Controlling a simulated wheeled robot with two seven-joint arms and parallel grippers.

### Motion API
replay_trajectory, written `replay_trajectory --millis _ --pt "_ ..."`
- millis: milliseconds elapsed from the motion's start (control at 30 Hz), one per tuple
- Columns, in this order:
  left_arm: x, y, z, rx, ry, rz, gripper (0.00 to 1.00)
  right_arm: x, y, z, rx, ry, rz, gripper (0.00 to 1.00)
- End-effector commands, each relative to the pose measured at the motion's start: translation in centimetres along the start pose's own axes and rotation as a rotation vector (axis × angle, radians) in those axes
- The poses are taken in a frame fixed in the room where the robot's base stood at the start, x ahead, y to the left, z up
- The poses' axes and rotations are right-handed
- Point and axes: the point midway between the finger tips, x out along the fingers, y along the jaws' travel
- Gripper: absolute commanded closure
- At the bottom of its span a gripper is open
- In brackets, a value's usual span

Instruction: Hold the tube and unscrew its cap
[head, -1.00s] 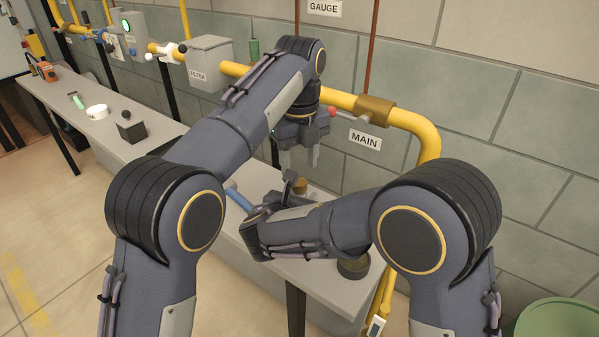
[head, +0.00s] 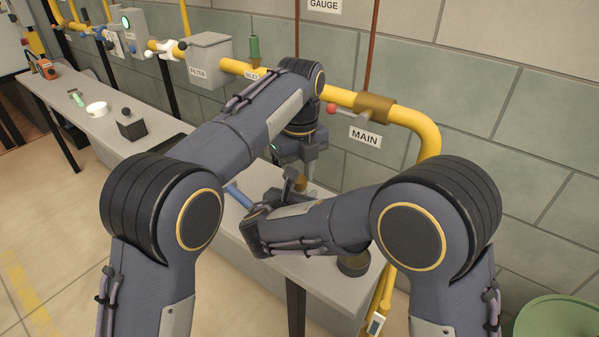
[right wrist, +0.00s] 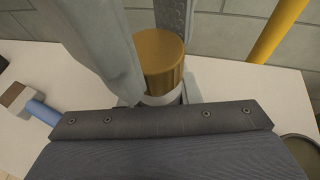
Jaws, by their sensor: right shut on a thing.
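The tube stands upright, and its pale body (right wrist: 163,98) shows in the right wrist view just below a ribbed brass-coloured cap (right wrist: 163,55). The cap also shows small in the head view (head: 300,185), mostly hidden between the arms. My right gripper (right wrist: 160,98) is shut on the tube body below the cap. My left gripper (head: 299,176) points down from above. Its two grey fingers are apart, one on each side of the cap; one also shows large in the right wrist view. Whether they touch the cap is unclear.
A blue-handled tool (head: 238,196) lies on the grey bench (head: 262,262) left of the grippers. A dark round container (head: 353,265) stands near the right end. A yellow pipe (head: 430,150) runs along the wall behind. A black block (head: 131,127) and white ring (head: 97,108) lie farther left.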

Motion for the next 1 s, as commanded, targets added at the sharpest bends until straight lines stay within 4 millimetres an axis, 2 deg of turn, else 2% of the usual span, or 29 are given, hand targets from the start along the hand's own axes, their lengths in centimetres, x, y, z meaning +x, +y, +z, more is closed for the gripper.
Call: replay_trajectory --millis 33,167,467,800,1000 --pt "0.0 0.0 0.0 0.0 0.0 0.0 0.65 0.0 0.0 0.1 0.0 -0.001 0.0 1.0" --pt "0.0 0.0 0.0 0.0 0.0 0.0 0.48 0.0 0.0 0.1 0.0 -0.001 0.0 1.0" --pt "-0.3 0.0 0.0 0.0 0.0 -0.001 0.48 0.0 0.0 0.1 0.0 -0.001 0.0 1.0" --pt "-4.2 0.0 0.1 0.0 -0.001 -0.002 0.48 0.0 0.0 0.0 0.0 -0.001 0.0 1.0" --pt "-4.5 0.0 0.0 0.0 0.001 0.001 0.48 0.0 0.0 0.1 0.0 -0.001 0.0 1.0"
